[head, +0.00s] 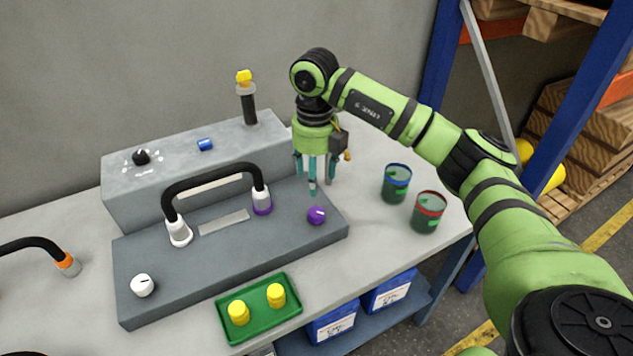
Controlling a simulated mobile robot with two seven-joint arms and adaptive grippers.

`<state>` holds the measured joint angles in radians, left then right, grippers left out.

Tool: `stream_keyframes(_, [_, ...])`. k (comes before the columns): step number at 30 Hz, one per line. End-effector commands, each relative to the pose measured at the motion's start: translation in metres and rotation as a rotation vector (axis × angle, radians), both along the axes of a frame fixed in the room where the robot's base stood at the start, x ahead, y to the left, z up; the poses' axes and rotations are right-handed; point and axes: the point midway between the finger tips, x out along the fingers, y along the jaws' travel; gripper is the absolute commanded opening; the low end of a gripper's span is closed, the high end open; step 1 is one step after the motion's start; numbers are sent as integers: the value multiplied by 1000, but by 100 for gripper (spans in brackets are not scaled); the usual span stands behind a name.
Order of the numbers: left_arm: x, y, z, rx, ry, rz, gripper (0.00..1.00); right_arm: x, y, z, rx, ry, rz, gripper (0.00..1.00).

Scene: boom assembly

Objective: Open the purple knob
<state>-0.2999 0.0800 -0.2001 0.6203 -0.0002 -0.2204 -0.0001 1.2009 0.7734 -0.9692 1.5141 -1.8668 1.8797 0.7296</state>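The purple knob (316,215) sits on the right part of the grey panel's lower, sloping face, with a light mark on its top. My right gripper (314,190) points down just above and behind the knob, with its teal fingertips apart from it. Its fingers look spread, and nothing shows between them. My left gripper is not in view.
A black hose (212,170) arches between a white and a purple-ringed connector. A white knob (142,285) sits at the panel's left. A green tray (259,324) holds yellow pieces in front. Blue-rimmed (395,186) and red-rimmed (428,214) cups stand right of the panel.

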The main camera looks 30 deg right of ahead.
Motion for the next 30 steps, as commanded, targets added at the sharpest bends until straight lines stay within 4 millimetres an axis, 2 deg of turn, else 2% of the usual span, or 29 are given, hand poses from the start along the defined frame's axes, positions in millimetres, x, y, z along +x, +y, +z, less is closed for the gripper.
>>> stream_keyframes(21, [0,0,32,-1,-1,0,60,-2,-2,-95,2,5,-7,60])
stream_keyframes(25, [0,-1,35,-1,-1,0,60,-2,-2,-107,0,2,-6,60])
stream_keyframes(30, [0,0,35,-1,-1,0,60,-1,-2,-111,1,0,-5,60])
